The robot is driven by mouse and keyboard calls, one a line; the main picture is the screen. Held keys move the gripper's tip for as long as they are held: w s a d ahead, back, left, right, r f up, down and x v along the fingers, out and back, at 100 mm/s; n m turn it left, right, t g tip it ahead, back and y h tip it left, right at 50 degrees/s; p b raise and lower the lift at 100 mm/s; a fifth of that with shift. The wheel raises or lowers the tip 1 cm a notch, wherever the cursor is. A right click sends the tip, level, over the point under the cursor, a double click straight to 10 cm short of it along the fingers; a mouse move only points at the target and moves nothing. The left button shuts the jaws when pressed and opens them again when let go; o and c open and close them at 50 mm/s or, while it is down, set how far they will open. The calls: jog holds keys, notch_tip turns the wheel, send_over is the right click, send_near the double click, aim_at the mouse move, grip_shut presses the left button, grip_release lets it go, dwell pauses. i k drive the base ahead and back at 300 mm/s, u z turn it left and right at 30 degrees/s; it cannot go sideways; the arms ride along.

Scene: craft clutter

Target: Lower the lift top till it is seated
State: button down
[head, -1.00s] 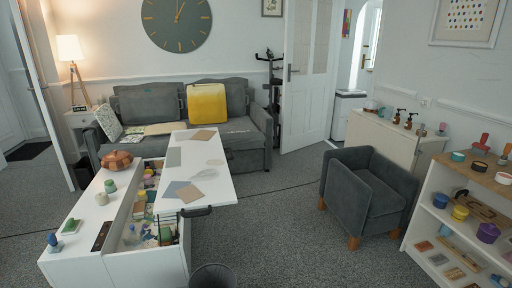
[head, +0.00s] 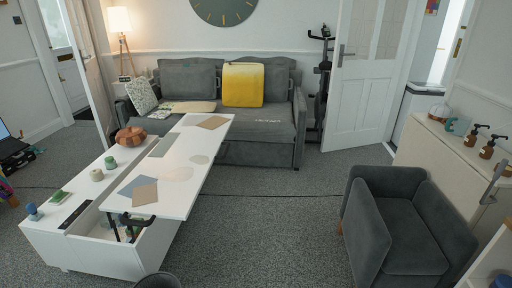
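The white lift top (head: 181,163) of the coffee table is raised and shifted to the right of the table body (head: 100,249). A gap shows between them at the near end, with the storage inside partly visible. A dark lift arm (head: 130,232) stands under the top's near end, and a black bar (head: 137,220) is at its near edge. A brown card (head: 145,195), a blue-grey card (head: 133,184) and another brown card (head: 212,122) lie on the top. My gripper is not in view.
A copper pot (head: 131,137) and small spools (head: 97,175) stand on the table's fixed left part. A grey armchair (head: 405,225) stands at right and a grey sofa (head: 262,150) behind. A dark round bin (head: 158,281) is near the table. Carpet between table and armchair is clear.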

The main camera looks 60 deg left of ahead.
aim_at(167, 183)
jog(key=z, duration=0.05)
jog(key=i, duration=0.15)
jog(key=u, duration=2.15)
jog(key=i, duration=2.25)
jog(key=u, duration=0.05)
